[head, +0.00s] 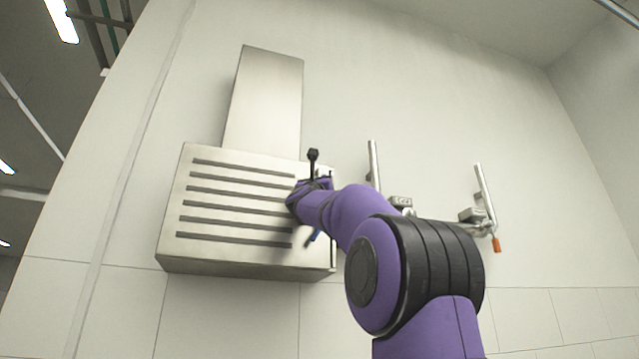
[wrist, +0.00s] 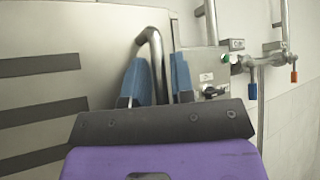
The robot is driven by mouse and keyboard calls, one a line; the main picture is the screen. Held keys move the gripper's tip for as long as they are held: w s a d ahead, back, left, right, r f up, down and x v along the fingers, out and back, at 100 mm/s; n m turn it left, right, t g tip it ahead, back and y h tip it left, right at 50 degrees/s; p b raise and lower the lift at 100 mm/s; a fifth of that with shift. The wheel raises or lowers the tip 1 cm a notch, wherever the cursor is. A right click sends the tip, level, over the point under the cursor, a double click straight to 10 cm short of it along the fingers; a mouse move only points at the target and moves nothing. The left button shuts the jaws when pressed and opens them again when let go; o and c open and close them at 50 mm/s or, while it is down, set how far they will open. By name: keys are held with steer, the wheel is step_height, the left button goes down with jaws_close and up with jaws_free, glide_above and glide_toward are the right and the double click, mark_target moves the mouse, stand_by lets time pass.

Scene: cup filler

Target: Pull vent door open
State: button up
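The vent door is a brushed-metal panel (head: 230,215) with several dark horizontal slots, on the front of a metal box on the wall. It looks flush with the box. In the wrist view the slotted panel (wrist: 100,65) fills the left side, and a bent metal bar handle (wrist: 154,45) stands near its right edge. My gripper (wrist: 160,78) has its two blue fingers apart, one on each side of the handle. A gap shows beside the handle, so the fingers do not look clamped. In the head view my gripper (head: 313,210) is at the panel's right edge, and my arm hides the handle there.
A metal duct (head: 264,100) rises above the box. To the right, pipes with valves (head: 478,210) are fixed to the wall, one with an orange-tipped lever (head: 496,244). A black knob (wrist: 214,91) sits just right of the fingers. The wall left of the box is clear.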

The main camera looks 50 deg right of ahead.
jaws_close()
